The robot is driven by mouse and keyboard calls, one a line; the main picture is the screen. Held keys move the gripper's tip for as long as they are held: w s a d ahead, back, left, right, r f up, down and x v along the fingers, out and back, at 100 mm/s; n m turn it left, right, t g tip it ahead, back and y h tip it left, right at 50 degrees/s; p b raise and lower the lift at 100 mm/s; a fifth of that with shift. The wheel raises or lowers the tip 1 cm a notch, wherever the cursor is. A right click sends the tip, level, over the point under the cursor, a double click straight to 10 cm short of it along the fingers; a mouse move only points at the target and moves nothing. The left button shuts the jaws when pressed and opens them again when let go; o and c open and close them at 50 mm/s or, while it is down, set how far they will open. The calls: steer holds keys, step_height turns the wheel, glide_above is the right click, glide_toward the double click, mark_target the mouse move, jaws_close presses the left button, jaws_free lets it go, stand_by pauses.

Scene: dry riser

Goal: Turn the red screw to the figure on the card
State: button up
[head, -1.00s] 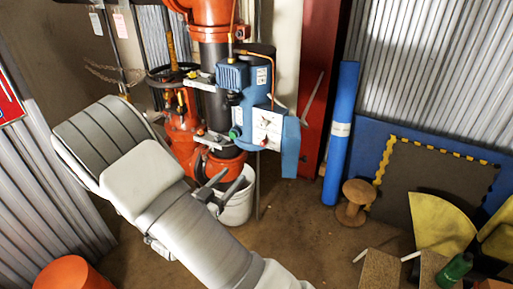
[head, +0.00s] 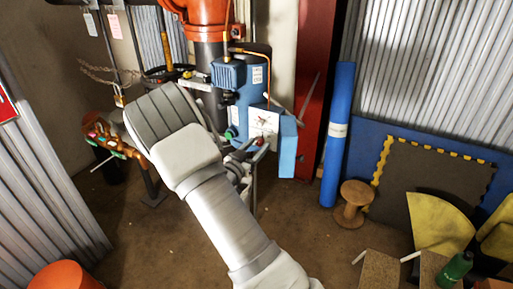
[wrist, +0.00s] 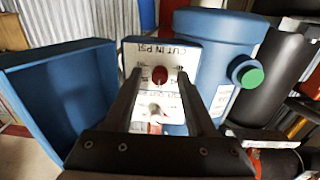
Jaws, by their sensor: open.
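The red screw (wrist: 159,75) shows in the wrist view on a white plate (wrist: 187,57) lettered "CUT IN PSI", upside down. In the head view the red screw (head: 260,141) is a small red spot on the blue unit. A paler screw (wrist: 155,111) sits nearer on the plate. My gripper (head: 252,149) is open, its fingers on either side of the red screw in the wrist picture; I cannot tell whether they touch it. A white tag (head: 90,24) and a pink tag (head: 115,26) hang at upper left; their writing is unreadable.
A blue open cover (wrist: 65,100) stands left of the plate in the wrist view. A green knob (wrist: 250,77) sits on the blue housing to the right. A red column (head: 313,100) and blue roll (head: 337,135) stand right of the unit.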

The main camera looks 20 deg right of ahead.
jaws_close()
stand_by(0.3)
steer(key=shift+n, duration=0.3)
steer(key=n+p, duration=0.2)
steer(key=n, duration=0.1)
steer(key=shift+r+n, duration=0.1)
steer(key=shift+n, duration=0.3)
steer(key=n+p, duration=0.2)
steer(key=n, duration=0.3)
steer(key=shift+f+n, duration=0.2)
steer(key=shift+n, duration=0.2)
jaws_free()
